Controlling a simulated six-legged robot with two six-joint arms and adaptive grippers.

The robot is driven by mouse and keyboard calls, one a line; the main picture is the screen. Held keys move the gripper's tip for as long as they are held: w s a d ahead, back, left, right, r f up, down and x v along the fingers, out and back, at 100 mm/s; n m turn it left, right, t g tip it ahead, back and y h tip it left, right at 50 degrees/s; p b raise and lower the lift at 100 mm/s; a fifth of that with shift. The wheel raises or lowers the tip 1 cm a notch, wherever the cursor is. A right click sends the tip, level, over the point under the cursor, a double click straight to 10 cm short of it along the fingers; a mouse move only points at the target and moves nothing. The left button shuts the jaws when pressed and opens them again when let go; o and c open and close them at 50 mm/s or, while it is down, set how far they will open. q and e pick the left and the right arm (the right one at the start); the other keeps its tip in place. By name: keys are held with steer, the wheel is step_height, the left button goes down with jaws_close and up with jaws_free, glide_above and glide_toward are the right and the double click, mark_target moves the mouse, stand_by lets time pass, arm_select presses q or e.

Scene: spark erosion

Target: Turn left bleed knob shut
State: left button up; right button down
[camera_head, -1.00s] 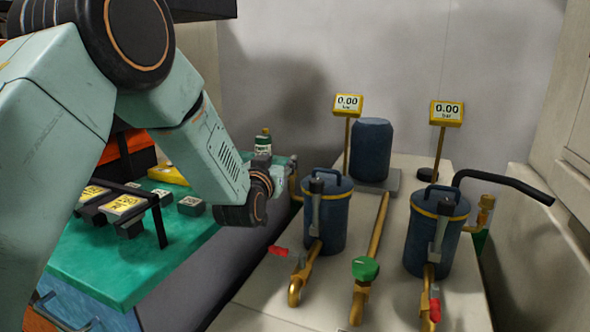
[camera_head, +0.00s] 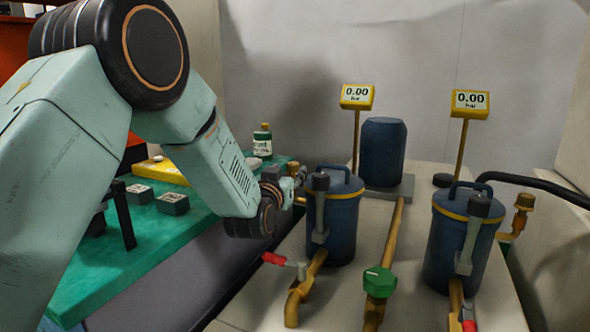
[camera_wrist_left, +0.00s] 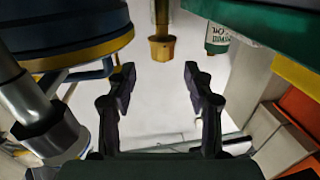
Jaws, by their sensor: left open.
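The left bleed knob is a small brass cap (camera_wrist_left: 161,48) on a brass stem. In the left wrist view it sits at top centre, just beyond the gap between my fingertips. In the head view its brass top (camera_head: 294,168) shows beside the left blue vessel (camera_head: 335,215), partly hidden by my gripper. My left gripper (camera_wrist_left: 159,75) is open, with one finger either side of the line to the knob and nothing between them. In the head view the gripper (camera_head: 297,182) is small and close to the knob; contact cannot be told. My right gripper is not in view.
A second blue vessel (camera_head: 459,240) with its own brass bleed fitting (camera_head: 522,202) stands right. A red-handled lever (camera_head: 274,259) and a green knob (camera_head: 379,281) lie in front. A green-labelled bottle (camera_head: 262,142) stands on the green bench (camera_head: 150,254). Both gauges read 0.00.

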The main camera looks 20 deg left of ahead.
mark_target(291, 169)
arm_select(q)
steer(key=shift+w, duration=0.45)
steer(key=w, duration=0.2)
steer(key=w+a+f+b, duration=0.1)
steer(key=w, duration=0.1)
steer(key=shift+a, duration=0.1)
steer(key=shift+w, duration=0.3)
steer(key=shift+w+r+b, duration=0.3)
steer(key=shift+r, duration=0.05)
steer(key=shift+w+f, duration=0.25)
steer(key=shift+w, duration=0.15)
steer(key=shift+s+r, duration=0.15)
steer(key=shift+r, duration=0.05)
steer(key=shift+c, duration=1.2)
steer(key=shift+f, duration=0.1)
steer(key=c, duration=0.3)
jaws_close()
